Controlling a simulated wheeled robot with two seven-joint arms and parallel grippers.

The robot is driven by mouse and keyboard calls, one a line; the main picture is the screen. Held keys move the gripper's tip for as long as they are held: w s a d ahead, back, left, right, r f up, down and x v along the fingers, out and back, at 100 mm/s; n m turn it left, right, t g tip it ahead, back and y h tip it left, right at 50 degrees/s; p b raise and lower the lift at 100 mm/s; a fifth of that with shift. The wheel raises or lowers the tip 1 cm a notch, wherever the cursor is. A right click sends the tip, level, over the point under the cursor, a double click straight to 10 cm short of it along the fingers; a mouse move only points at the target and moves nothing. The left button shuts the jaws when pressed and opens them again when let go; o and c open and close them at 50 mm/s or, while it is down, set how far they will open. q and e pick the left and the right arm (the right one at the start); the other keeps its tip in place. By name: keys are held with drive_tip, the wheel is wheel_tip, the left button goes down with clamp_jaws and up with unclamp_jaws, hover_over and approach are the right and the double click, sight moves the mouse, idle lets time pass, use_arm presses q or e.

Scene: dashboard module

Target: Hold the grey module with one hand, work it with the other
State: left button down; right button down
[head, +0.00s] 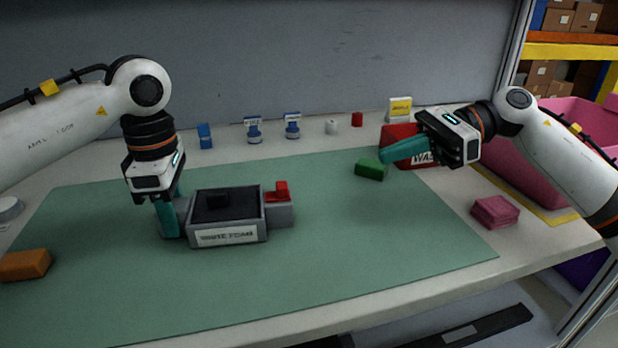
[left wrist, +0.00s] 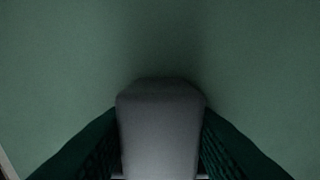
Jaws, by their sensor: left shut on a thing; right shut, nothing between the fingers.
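The grey module (head: 236,220) sits on the green mat in the left-middle of the head view. My left gripper (head: 170,212) points down and is shut on the grey tab at the module's left end. That grey tab (left wrist: 160,130) shows between the teal fingers in the left wrist view. My right gripper (head: 386,157) is shut and empty, above the mat to the right, apart from the module.
A green block (head: 371,170) and a red box (head: 402,150) are near my right gripper. A pink block (head: 495,211) lies at the right, an orange block (head: 26,265) at the left. Small items line the back of the table. The green mat (head: 370,250) is clear right of the module.

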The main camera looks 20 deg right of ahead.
drive_tip(key=shift+f, duration=0.3)
drive_tip(key=shift+a, duration=0.15)
approach(283, 184)
drive_tip(key=x, duration=0.2)
drive_tip(key=f+x, duration=0.1)
drive_tip(key=x, duration=0.2)
drive_tip(key=shift+w+a, duration=0.1)
drive_tip(key=shift+a, duration=0.4)
drive_tip(key=shift+w+a, duration=0.1)
drive_tip(key=shift+a, duration=1.15)
use_arm(q)
drive_tip(key=shift+d, duration=0.1)
